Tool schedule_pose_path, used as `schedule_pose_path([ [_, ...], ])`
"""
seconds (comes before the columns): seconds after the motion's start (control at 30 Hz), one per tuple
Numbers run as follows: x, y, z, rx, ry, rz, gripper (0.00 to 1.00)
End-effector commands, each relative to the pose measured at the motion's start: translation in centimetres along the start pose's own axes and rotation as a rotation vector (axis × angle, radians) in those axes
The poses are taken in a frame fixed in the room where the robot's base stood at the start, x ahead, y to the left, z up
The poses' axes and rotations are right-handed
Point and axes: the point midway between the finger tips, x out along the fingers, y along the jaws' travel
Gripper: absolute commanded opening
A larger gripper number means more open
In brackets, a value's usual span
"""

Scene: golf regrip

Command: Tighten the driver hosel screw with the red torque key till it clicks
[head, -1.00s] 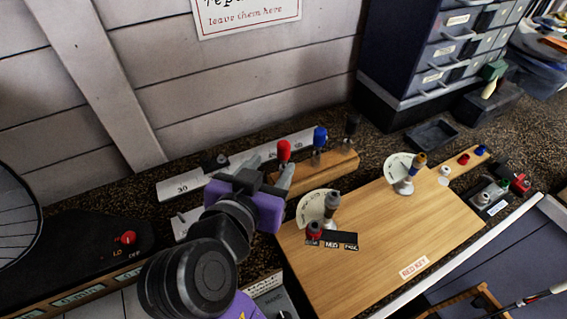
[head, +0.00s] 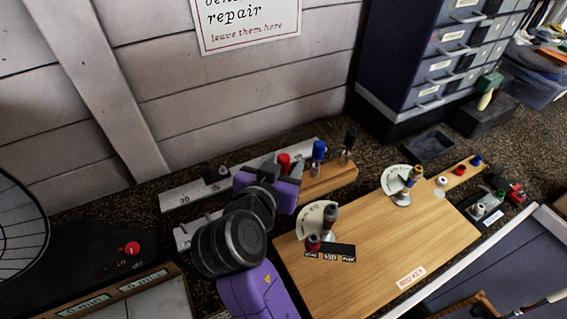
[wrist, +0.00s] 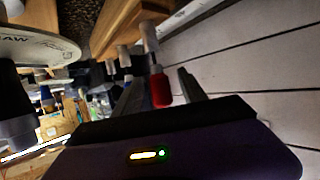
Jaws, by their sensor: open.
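The red torque key (head: 284,161) stands handle-up in the wooden rack (head: 332,181), left of the blue key (head: 319,150) and black key (head: 350,138). My gripper (head: 281,167) is open at the red handle and hides part of it. In the wrist view the red handle (wrist: 160,90) shows between the spread fingers; contact cannot be told. Two upright fittings with pale dial plates stand on the wooden board: a grey-topped one (head: 330,216) and a yellow-ringed one (head: 411,177). I cannot tell which is the driver hosel; its screw is not discernible.
The wooden board (head: 430,240) bears a RED KEY label and has clear room. Numbered white strips (head: 180,197) lie by the wall. A small black tray (head: 430,147) and a drawer cabinet (head: 430,60) stand at the back right.

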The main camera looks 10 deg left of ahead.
Motion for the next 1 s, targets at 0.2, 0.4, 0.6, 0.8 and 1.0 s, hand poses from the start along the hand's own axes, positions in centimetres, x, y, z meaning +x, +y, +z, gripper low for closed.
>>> schedule_pose_path([
  [0.2, 0.0, 0.0, 0.0, 0.0, 0.0, 0.0, 0.16],
  [0.4, 0.0, 0.0, 0.0, 0.0, 0.0, 0.0, 0.0],
  [0.6, -0.1, 0.0, -0.1, 0.0, 0.0, 0.0, 0.0],
  [0.8, -0.4, 0.0, -0.9, 0.002, 0.002, 0.0, 0.0],
  [1.0, -1.4, 0.0, -3.5, 0.005, 0.003, -0.001, 0.0],
])
